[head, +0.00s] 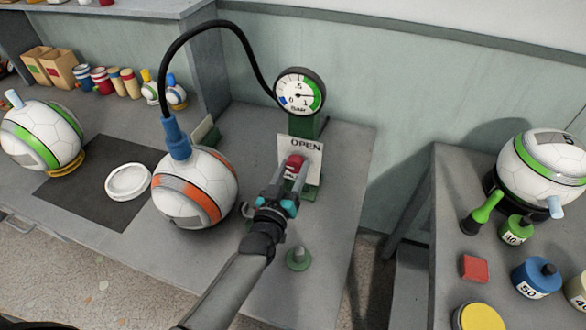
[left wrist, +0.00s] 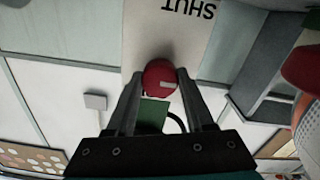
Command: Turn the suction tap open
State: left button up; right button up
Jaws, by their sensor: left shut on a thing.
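The suction tap is a red knob (head: 295,163) on a white plate (head: 312,150) marked OPEN at the top. My left gripper (head: 289,181) is shut on the tap, one finger on each side. In the left wrist view the tap's round red face (left wrist: 160,88) with a short pale mark sits between the fingertips. The plate (left wrist: 150,30) there reads SHUT, upside down. A round gauge (head: 300,92) stands above the plate on a green post. My right gripper is in neither view.
A white and orange ball (head: 194,188) with a blue fitting (head: 175,136) and black hose (head: 196,28) stands left of my left arm. A small green peg (head: 298,258) is close to its right. A side table (head: 449,215) at right holds another ball.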

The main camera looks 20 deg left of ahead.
pick_arm(q)
grip_shut()
jog(key=shift+m, duration=0.3)
jog(key=m+p, duration=0.2)
jog(key=m, duration=0.1)
jog(key=shift+r, duration=0.1)
jog(key=m+p, duration=0.1)
jog(key=m, duration=0.8)
jog(key=shift+p, duration=0.3)
jog(key=m, duration=0.5)
jog(key=shift+b, duration=0.3)
jog(key=shift+m, duration=0.3)
jog(key=o, duration=0.9)
grip_release()
